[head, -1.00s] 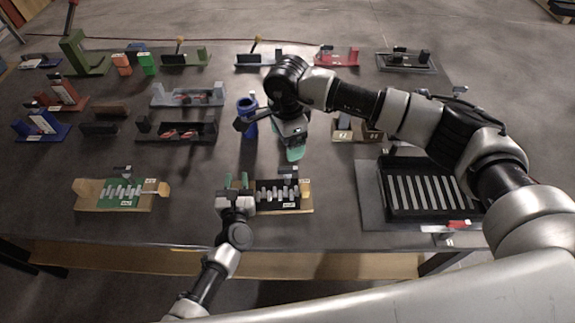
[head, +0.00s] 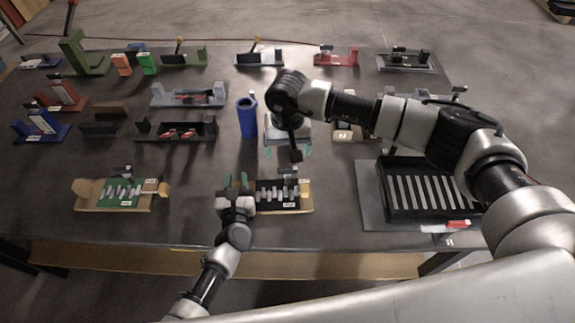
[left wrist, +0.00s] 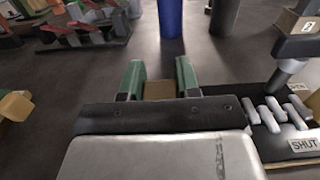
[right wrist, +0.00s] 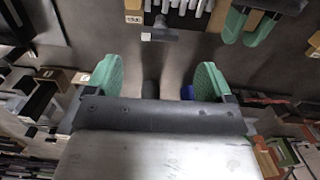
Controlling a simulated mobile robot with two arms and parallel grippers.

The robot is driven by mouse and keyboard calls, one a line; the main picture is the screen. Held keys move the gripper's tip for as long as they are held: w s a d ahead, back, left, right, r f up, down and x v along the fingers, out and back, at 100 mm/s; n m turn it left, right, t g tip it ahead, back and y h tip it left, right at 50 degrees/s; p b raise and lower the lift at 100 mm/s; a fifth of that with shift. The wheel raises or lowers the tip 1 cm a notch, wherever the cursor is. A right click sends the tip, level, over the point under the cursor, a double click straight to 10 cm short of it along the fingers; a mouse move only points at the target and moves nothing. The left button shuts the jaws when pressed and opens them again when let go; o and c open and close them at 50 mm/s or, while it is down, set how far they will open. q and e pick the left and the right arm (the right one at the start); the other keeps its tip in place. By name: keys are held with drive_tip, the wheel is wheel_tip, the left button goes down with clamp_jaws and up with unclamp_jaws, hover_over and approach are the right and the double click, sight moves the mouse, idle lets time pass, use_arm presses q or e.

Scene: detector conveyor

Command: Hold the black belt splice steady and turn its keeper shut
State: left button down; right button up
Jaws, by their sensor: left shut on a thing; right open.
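The black belt splice (head: 263,195), with a row of grey teeth, sits on a wooden base (head: 300,211) at the table's front. It also shows in the left wrist view (left wrist: 262,143). My left gripper (head: 236,184) is shut on the tan end block (left wrist: 160,90) at the splice's left side. The keeper (left wrist: 297,46) is a dark crossbar on a post, beside small labels; the lower reads SHUT. It shows in the right wrist view (right wrist: 158,33) too. My right gripper (right wrist: 157,78) is open and empty, behind the splice and apart from the keeper.
A similar green splice (head: 123,193) stands to the left. A blue cylinder (head: 247,118) stands behind my left gripper. A black ribbed tray (head: 425,190) is to the right. Several fixtures line the back. Bare table lies between the two splices.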

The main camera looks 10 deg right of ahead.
sight(288, 168)
wheel_tip(288, 168, down, 8)
drive_tip(key=shift+c, duration=0.2)
drive_tip(key=c, duration=0.9)
drive_tip(key=shift+m, duration=0.4)
drive_tip(key=m, duration=0.3)
drive_tip(key=shift+m, duration=2.5)
